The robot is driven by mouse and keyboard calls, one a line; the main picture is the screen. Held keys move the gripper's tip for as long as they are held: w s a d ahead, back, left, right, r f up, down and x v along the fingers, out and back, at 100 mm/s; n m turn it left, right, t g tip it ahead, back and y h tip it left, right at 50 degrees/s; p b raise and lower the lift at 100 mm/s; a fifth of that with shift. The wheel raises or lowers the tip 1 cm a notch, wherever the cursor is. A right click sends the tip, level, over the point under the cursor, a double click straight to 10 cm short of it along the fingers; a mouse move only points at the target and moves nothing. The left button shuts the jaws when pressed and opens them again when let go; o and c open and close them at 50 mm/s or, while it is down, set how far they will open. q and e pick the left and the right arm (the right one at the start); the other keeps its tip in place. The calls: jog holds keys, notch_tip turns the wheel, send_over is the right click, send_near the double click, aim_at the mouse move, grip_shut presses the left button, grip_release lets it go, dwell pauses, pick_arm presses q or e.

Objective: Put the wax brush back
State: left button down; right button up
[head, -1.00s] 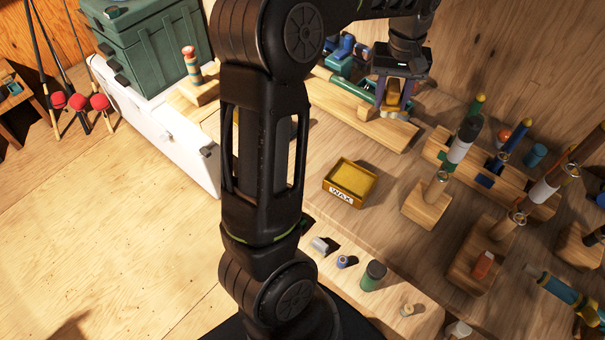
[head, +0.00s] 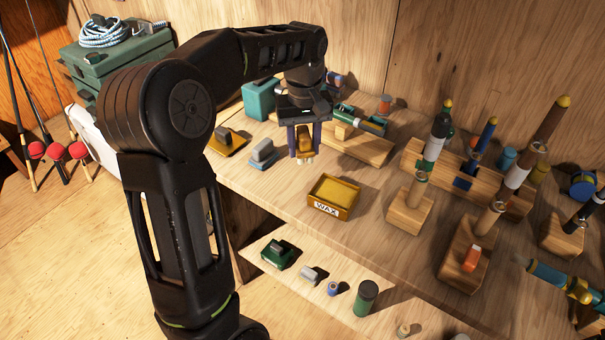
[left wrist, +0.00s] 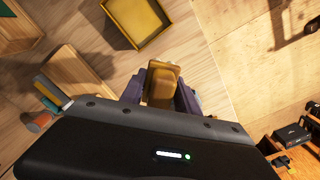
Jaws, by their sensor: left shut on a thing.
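My left gripper (head: 304,150) is shut on the wax brush (head: 304,142), a small mustard-brown block with pale bristles pointing down. It holds the brush above the bench, behind and left of the yellow wax tray (head: 321,208) labelled WAX. In the left wrist view the brush (left wrist: 162,82) sits between the purple fingers, and the wax tray (left wrist: 168,26) shows beyond it at the top. The brush and tray are apart. My right gripper is not in view.
A yellow plate with a dark handle (head: 228,143) and a grey-blue block (head: 262,153) lie left of the gripper. A wooden stand with a green reel-like piece (head: 352,148) is at right. Rods in wooden stands (head: 410,212) fill the right side. Small items line the lower shelf.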

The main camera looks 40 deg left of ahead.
aim_at(304, 132)
pick_arm(q)
jog(key=shift+f, duration=2.2)
jog(key=shift+f+p, duration=0.3)
jog(key=shift+f, duration=1.55)
jog(key=shift+f, duration=0.15)
jog(key=c, duration=0.9)
grip_release()
notch_tip(304, 132, up, 12)
jog(key=shift+r, duration=0.15)
